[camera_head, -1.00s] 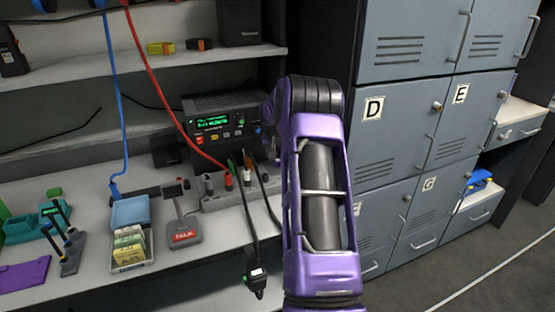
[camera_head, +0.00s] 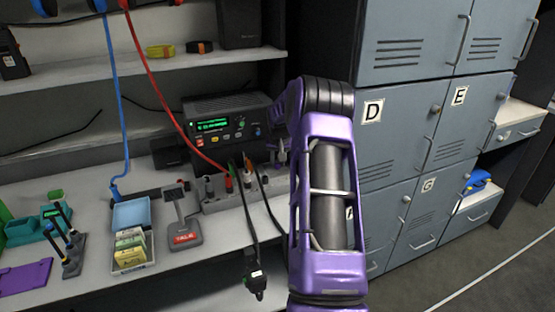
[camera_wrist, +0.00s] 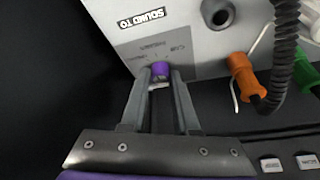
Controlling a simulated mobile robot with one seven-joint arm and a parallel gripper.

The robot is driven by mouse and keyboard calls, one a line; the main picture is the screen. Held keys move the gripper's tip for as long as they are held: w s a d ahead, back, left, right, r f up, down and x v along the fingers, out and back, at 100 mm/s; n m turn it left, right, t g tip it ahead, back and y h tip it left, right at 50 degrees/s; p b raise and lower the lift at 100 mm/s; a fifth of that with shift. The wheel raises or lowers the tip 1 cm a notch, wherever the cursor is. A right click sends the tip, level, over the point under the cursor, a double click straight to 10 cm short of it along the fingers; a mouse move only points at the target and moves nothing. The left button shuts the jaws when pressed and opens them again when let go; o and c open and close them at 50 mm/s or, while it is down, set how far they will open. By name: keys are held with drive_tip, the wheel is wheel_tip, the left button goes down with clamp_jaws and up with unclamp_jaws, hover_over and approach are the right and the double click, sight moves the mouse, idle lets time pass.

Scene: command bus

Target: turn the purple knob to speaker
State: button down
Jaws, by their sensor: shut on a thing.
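The small purple knob (camera_wrist: 160,68) sits on a grey panel (camera_wrist: 200,48) in the wrist view, below a white "SOUND TO" label (camera_wrist: 143,17). Small lettering around the knob is too blurred to read surely, and its pointer direction is hard to tell. My gripper (camera_wrist: 161,77) has one finger on each side of the knob and is shut on it. In the head view my gripper (camera_head: 279,153) is at the right end of the black radio (camera_head: 225,125) with a green display. The knob cannot be made out there.
An orange plug (camera_wrist: 243,75) with a black coiled cord is close right of my gripper. Cables rise from a socket strip (camera_head: 220,203) before the radio. A TALK stand (camera_head: 184,238) and card tray (camera_head: 133,262) stand left. Grey lockers (camera_head: 390,150) are right.

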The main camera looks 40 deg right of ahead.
drive_tip(key=n+y+p, duration=0.1)
drive_tip(key=n, duration=0.2)
drive_tip(key=shift+d, duration=0.1)
drive_tip(key=shift+n+t+y+p, duration=0.35)
drive_tip(key=shift+n+y, duration=0.45)
drive_tip(key=shift+n, duration=1)
drive_tip(key=c, duration=0.7)
unclamp_jaws()
drive_tip(key=shift+o, duration=0.2)
drive_tip(key=shift+d, duration=0.1)
drive_tip(key=v, duration=1.7)
drive_tip(key=shift+r+p, duration=0.25)
drive_tip(key=shift+p, duration=0.1)
